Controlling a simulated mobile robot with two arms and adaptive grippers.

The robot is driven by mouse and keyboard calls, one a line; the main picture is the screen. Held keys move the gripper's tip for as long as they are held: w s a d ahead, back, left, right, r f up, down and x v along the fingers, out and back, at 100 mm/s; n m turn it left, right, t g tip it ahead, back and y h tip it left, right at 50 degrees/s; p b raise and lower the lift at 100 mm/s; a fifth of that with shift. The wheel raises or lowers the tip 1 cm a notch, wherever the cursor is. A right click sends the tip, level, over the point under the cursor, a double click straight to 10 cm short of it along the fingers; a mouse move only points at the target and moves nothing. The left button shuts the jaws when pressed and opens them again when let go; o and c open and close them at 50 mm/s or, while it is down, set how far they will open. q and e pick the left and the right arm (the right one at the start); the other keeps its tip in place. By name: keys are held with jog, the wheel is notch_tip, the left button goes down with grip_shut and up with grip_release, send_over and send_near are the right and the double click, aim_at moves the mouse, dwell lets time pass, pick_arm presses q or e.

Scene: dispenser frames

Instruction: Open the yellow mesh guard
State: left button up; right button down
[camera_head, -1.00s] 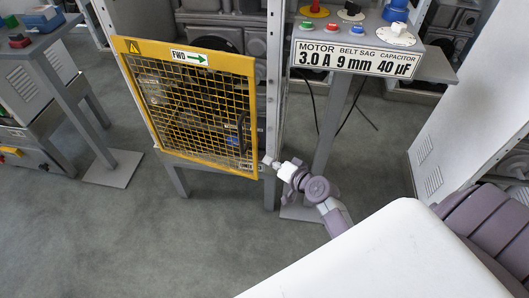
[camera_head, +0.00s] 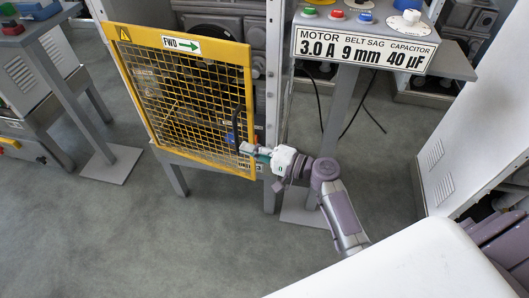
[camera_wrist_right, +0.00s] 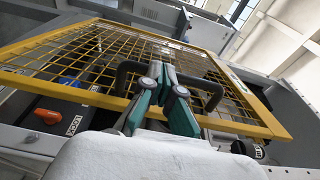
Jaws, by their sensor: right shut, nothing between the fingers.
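The yellow mesh guard (camera_head: 178,42) stands upright in front of the machine in the head view, with a warning triangle and an "FWD" arrow label on top. It also spans the right wrist view (camera_wrist_right: 262,122). Its black handle (camera_head: 236,118) is near the right edge; in the wrist view the handle (camera_wrist_right: 214,98) is a dark U-shaped bar. My right gripper (camera_head: 244,148) is shut and empty at the handle's lower end. In the wrist view its teal fingers (camera_wrist_right: 162,72) overlap the middle of the bar; contact is unclear. My left gripper is not seen.
A grey post (camera_head: 272,100) stands just right of the guard. A control stand with a "MOTOR 3.0 A" sign (camera_head: 362,50) is further right. Grey floor (camera_head: 150,240) in front is clear.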

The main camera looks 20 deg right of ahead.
jog(key=shift+w+a+r, duration=0.15)
jog(key=shift+w+a, duration=0.35)
jog(key=shift+w, duration=0.05)
